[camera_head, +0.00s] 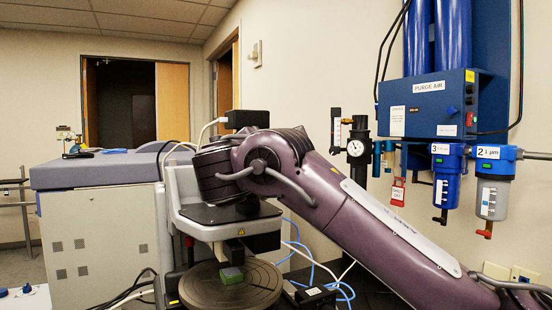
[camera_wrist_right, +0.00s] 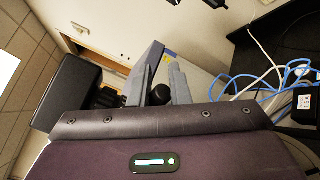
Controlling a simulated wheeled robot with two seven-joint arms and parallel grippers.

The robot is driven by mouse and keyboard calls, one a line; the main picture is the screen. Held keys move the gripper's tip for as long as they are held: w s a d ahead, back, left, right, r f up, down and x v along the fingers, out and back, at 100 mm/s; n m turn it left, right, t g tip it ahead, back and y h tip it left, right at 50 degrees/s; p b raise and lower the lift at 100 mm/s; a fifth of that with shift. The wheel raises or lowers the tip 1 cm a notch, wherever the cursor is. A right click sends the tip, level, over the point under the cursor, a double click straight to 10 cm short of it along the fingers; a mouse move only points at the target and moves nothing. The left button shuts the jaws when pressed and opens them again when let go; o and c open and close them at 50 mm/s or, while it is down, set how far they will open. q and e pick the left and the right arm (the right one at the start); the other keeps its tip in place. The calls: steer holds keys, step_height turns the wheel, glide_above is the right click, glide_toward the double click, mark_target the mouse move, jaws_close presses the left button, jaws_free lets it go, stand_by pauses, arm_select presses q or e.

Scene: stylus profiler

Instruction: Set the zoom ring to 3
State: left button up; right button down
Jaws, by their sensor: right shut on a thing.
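The stylus profiler (camera_head: 178,208) stands left of centre in the head view. My right arm, purple, reaches across it from the right and hides much of its upper part, including the zoom ring and my right fingers. In the right wrist view my right gripper (camera_wrist_right: 167,62) has its two grey fingers around a small black round part (camera_wrist_right: 160,94), which I take to be the zoom ring. The fingers are closed on it. No scale or number on the ring can be read. My left gripper is not in view.
A round dark stage (camera_head: 262,291) with a green sample (camera_head: 231,275) lies below the profiler head. A grey cabinet (camera_head: 100,232) stands left. Blue cables (camera_head: 318,272) lie right of the stage. Purge air filters (camera_head: 447,175) hang on the right wall.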

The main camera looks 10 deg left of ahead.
steer(key=c, duration=1.4)
jaws_free()
steer(key=shift+o, duration=0.2)
steer(key=b+v, duration=0.4)
steer(key=v, duration=0.3)
steer(key=shift+s+a, duration=0.15)
steer(key=shift+s, duration=0.2)
steer(key=shift+f, duration=0.1)
